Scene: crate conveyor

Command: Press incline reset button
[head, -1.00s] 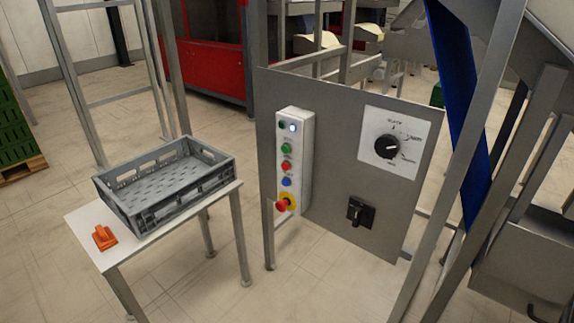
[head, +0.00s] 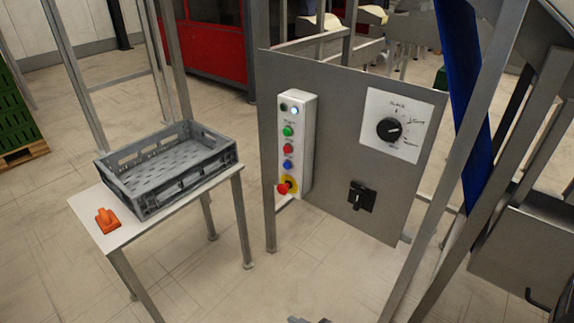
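A white button box (head: 301,150) is mounted upright on the left part of a grey panel. My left gripper is not in view. A small grey sliver at the bottom edge appears to be part of my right gripper (head: 309,320); its fingers are cut off.
The grey panel (head: 335,150) also holds a black rotary dial (head: 388,129) and a black switch (head: 360,196). A grey crate (head: 170,171) and an orange object (head: 107,220) lie on a white table (head: 88,213) at left. Metal posts stand at right. Floor before the panel is clear.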

